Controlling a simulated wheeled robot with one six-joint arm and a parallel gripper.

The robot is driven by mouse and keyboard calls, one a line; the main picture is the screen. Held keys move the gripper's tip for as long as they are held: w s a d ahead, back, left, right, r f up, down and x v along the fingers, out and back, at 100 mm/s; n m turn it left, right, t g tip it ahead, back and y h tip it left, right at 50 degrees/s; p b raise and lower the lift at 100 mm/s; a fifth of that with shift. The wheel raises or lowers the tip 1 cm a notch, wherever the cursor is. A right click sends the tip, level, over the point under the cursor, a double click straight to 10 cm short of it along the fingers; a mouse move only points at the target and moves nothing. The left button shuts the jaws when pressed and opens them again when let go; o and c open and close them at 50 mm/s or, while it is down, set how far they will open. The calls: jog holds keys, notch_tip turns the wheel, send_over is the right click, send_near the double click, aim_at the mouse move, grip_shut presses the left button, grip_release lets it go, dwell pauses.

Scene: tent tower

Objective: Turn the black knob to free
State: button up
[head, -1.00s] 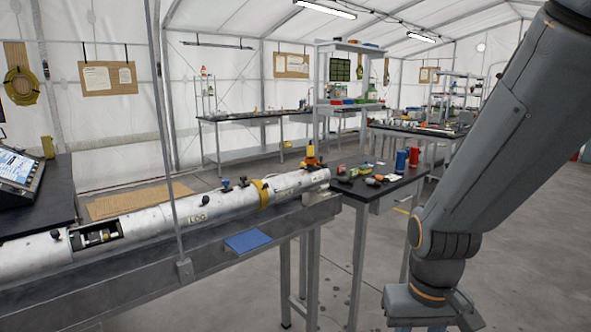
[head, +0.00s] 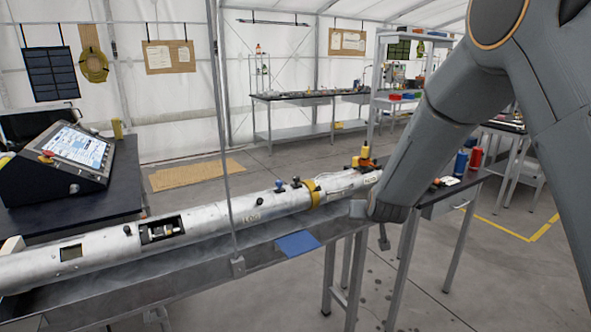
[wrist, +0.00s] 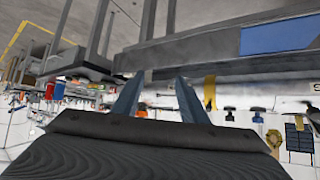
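A long silvery tube (head: 95,260) lies on a grey bench. On its top, left of a yellow band (head: 313,193), stand a black knob (head: 296,182) and a blue knob (head: 279,184) beside it. In the wrist view, which is upside down, the black knob (wrist: 229,115) and blue knob (wrist: 257,116) show right of the yellow band (wrist: 210,92). My gripper (wrist: 156,97) is open and empty, its two fingers apart. It is near the tube's right end, apart from the knobs. Another small black knob (head: 127,230) sits by the tube's opening.
A thin upright pole (head: 226,130) stands in front of the tube. A console (head: 75,160) stands at left. A side table with red and blue cans (head: 461,163) is at right.

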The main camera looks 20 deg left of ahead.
jog(key=w+a+r+t+y+p, duration=0.1)
jog(key=w+a+t+p, duration=0.15)
jog(key=a, duration=0.55)
jog(key=w+a+r+t+y+p, duration=0.1)
jog(key=w+a+r+t, duration=0.15)
jog(key=a, duration=0.45)
jog(key=t+p, duration=0.2)
send_near(296, 180)
jog(key=w, duration=0.4)
jog(key=shift+a+n+b, duration=0.3)
jog(key=shift+a, duration=0.3)
jog(key=b+x, duration=0.4)
jog(key=x, duration=0.2)
jog(key=shift+w, duration=0.1)
jog(key=shift+w+a+r+b, duration=0.1)
jog(key=shift+w+a+b, duration=0.05)
jog(key=shift+w+b, duration=0.35)
grip_shut()
